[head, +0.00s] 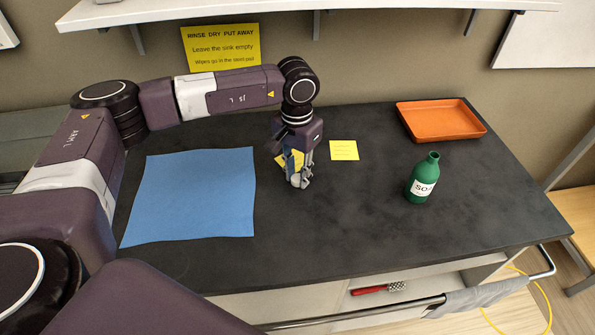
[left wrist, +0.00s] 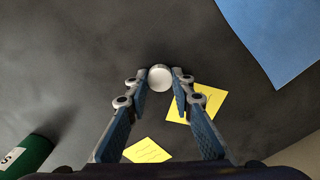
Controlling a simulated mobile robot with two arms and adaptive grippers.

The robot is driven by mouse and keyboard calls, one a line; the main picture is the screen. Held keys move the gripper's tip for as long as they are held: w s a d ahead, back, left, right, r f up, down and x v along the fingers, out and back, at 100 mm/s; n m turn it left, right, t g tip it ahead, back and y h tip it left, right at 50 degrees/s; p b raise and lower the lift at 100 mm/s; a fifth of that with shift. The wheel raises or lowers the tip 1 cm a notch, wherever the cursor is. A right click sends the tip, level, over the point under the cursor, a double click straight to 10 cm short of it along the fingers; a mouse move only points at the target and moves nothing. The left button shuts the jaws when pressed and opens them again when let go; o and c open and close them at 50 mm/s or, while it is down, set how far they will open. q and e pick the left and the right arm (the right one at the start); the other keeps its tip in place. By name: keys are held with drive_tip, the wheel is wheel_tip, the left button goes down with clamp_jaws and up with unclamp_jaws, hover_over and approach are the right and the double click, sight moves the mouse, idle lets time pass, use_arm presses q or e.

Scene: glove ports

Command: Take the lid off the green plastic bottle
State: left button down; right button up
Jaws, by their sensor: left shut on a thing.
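The green plastic bottle (head: 420,182), with a white label reading "SO…", stands upright on the dark counter, right of centre. Its neck is bare, with no lid on it. Part of the bottle also shows at the lower left of the left wrist view (left wrist: 28,155). My left gripper (head: 298,181) points down over the middle of the counter, well left of the bottle. It is shut on a round white lid (left wrist: 160,77), held between its fingertips. I cannot tell whether the lid touches the counter. My right gripper is out of view.
A blue mat (head: 190,195) lies left of the gripper. A yellow note (head: 344,150) lies right of it, another partly behind it. An orange tray (head: 440,121) is at the back right. A red-handled brush (head: 378,288) lies below the counter's front edge. The counter between gripper and bottle is clear.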

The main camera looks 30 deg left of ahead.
use_arm(q)
drive_tip(key=shift+f+b, duration=0.2)
drive_tip(key=shift+b, duration=0.1)
drive_tip(key=c, duration=1.7)
unclamp_jaws()
drive_tip(key=shift+r, duration=0.1)
